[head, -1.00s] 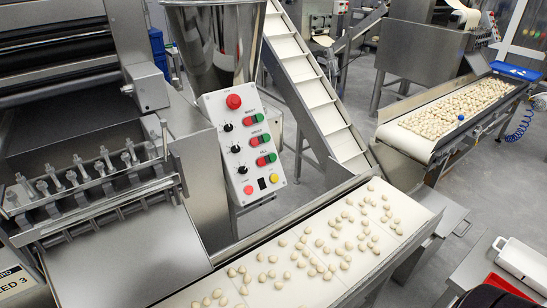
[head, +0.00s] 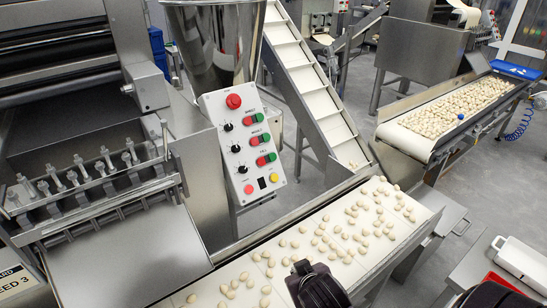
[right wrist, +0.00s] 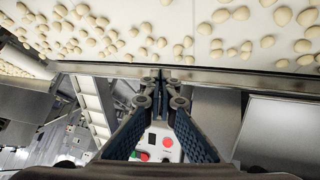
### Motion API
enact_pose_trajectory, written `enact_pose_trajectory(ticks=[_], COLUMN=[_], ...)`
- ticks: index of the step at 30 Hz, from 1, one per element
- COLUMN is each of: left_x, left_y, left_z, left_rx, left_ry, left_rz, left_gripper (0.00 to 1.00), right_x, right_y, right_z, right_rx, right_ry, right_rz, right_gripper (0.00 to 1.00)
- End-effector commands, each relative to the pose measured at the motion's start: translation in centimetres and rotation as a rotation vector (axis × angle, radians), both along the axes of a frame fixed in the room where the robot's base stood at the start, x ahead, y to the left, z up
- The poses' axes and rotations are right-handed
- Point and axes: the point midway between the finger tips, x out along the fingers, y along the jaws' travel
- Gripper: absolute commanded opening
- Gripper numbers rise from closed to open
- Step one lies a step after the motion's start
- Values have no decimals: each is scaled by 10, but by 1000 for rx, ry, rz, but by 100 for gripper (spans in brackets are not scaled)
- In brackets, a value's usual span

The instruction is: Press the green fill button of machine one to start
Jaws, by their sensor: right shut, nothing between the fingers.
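The control panel (head: 241,150) of the machine faces me at the centre left in the head view. It has a red button at the top, black knobs, and three red-and-green button pairs; the lowest green button (head: 271,157) sits on the right side. Its small labels are hard to read. Part of the panel (right wrist: 160,130) also shows between the fingers in the right wrist view. My right gripper (right wrist: 160,87) is shut and empty. In the head view its dark body is at the bottom, in front of the conveyor, below and right of the panel. My left gripper is not in view.
A steel hopper (head: 213,45) rises behind the panel. A white conveyor (head: 215,277) carrying pasta pieces runs along the front right, with a metal side rail. A sheeter with bolts stands left. An inclined conveyor (head: 305,85) climbs behind. A second pasta belt stands at the far right.

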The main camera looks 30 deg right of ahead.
Motion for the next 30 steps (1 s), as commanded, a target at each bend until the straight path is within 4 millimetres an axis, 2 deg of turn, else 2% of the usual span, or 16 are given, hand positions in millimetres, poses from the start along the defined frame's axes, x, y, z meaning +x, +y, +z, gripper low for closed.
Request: enact_pose_trajectory(ticks=[1,5,9,15,18,22,30], left_x=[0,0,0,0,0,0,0], left_y=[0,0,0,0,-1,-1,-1], left_z=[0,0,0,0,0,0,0], left_rx=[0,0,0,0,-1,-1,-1], left_ry=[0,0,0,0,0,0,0], left_rz=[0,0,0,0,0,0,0], left_gripper=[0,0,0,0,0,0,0], right_x=[20,68,118,178,199,218,226], right_y=[-14,-49,-83,-116,-123,-127,-128], right_z=[8,35,72,130,154,174,182], right_rx=[-22,-76,-132,-193,-209,-221,-224], right_ry=[-61,-229,-419,-671,-764,-841,-875], right_rz=[-35,-115,-174,-197,-186,-166,-152], right_gripper=[0,0,0,0,0,0,0])
